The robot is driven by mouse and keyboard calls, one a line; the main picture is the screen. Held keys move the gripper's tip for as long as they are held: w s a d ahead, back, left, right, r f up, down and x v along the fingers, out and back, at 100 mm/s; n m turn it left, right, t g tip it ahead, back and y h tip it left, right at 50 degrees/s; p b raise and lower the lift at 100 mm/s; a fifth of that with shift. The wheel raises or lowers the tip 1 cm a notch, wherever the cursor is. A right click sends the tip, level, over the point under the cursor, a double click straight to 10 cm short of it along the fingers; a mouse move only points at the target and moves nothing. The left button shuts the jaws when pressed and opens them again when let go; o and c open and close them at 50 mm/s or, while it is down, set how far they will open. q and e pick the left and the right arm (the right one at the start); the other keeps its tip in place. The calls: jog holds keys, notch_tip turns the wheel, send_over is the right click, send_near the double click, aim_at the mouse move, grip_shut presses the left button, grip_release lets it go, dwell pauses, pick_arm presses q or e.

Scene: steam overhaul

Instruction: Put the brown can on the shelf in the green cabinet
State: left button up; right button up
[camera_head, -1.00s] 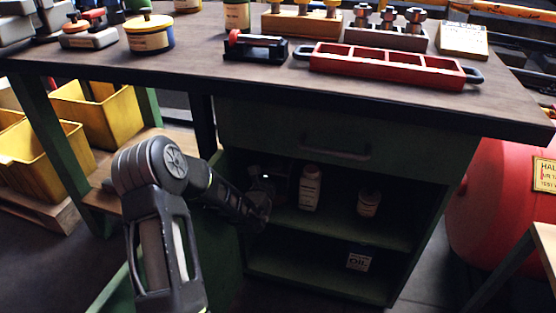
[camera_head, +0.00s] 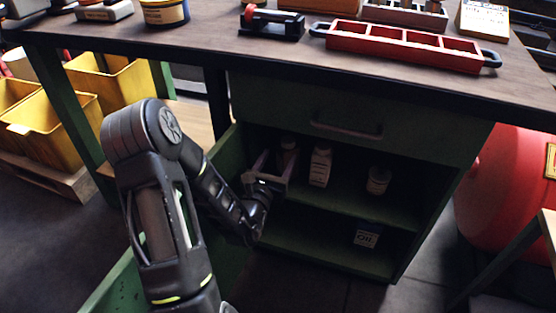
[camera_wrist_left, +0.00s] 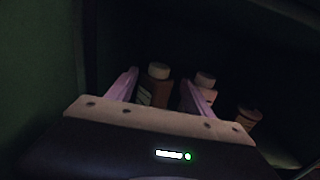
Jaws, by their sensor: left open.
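The green cabinet (camera_head: 345,137) stands under the workbench with its door (camera_head: 232,150) swung open on the left. The brown can (camera_head: 288,152), with a pale cap, stands upright on the upper shelf (camera_head: 340,203), left of the other containers. My left gripper (camera_head: 272,164) is at the cabinet opening, open, with its fingers pointing inward toward the can. In the left wrist view the brown can (camera_wrist_left: 158,88) shows between the two pale fingers, beyond the palm; contact cannot be told. My right gripper is not in view.
A pale bottle (camera_head: 321,164) and a small jar (camera_head: 378,180) stand right of the can on the same shelf. A box marked oil (camera_head: 367,235) sits on the lower shelf. Yellow bins (camera_head: 55,125) stand left; a red tank (camera_head: 505,185) stands right.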

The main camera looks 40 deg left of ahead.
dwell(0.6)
pick_arm(q)
jog(key=s+d+f+m+g+h, duration=0.2)
jog(key=d+f+m+h, duration=0.25)
jog(key=d, duration=0.35)
jog(key=s+d+f+m+g+h, duration=0.1)
jog(key=d+f+m+g+h, duration=0.15)
jog(key=d+h, duration=0.45)
jog(key=s+d+f+m+g+h, duration=0.2)
jog(key=d+f+m+h, duration=0.15)
jog(key=d, duration=0.65)
jog(key=s+d+f+m+g, duration=0.65)
jog(key=s+f+m, duration=0.2)
jog(key=s, duration=0.25)
jog(key=s+a+f+m+g+y, duration=0.4)
jog(key=s+a+f+m+y, duration=0.15)
jog(key=f+m, duration=0.3)
jog(key=d+f+m+t, duration=0.1)
jog(key=d+m, duration=0.7)
jog(key=m, duration=0.2)
jog(key=shift+f, duration=0.25)
jog(key=shift+w, duration=0.1)
